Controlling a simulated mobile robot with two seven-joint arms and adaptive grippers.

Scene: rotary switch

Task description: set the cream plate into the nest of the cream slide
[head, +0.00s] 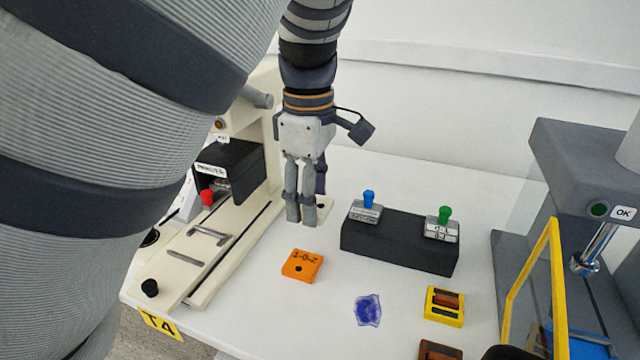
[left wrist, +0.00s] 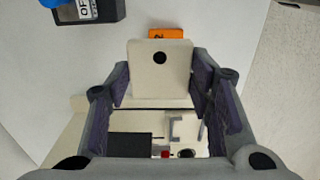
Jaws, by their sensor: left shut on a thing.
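My left gripper (head: 303,222) is shut on the cream plate and holds it above the white table, right of the cream machine. In the head view only a small part of the cream plate (head: 324,208) shows behind the fingers. In the left wrist view the cream plate (left wrist: 160,85), square with a dark round hole, is between the two finger pads (left wrist: 160,100). The cream slide (head: 195,262) runs along the cream machine at the left, with grey bars (head: 208,236) on it. Part of it shows low in the left wrist view (left wrist: 185,128).
An orange plate (head: 301,266) lies on the table, with a blue translucent piece (head: 367,310) and a yellow block (head: 444,306) to its right. A black stand (head: 398,245) with blue and green knobs is behind them. A grey press (head: 590,165) with a yellow-framed guard (head: 552,270) stands at right.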

